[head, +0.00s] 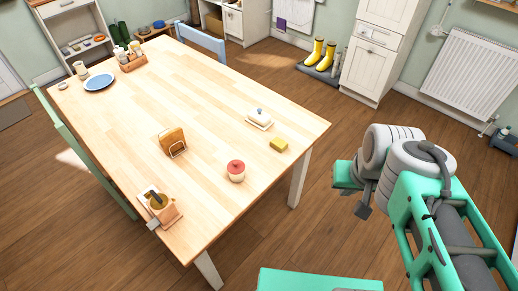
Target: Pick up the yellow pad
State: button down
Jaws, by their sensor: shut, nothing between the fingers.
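The yellow pad (279,144) is a small flat block lying on the wooden table (215,90) near its right edge, in the head view. It lies just below and right of a white butter dish (259,118). My gripper (364,211) is to the right of the table, off its edge and well apart from the pad. It shows small and dark beneath my folded arm, partly hidden by it. It is shut and empty.
A red-topped pot (236,171), a toast rack (172,142) and a mug on a board (161,206) stand nearby on the table. A blue chair (202,43) and a green chair (85,155) flank it.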

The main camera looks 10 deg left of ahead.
aim_at(277, 144)
jog(key=u, duration=0.5)
jog(key=i, duration=1)
jog(key=z, duration=0.05)
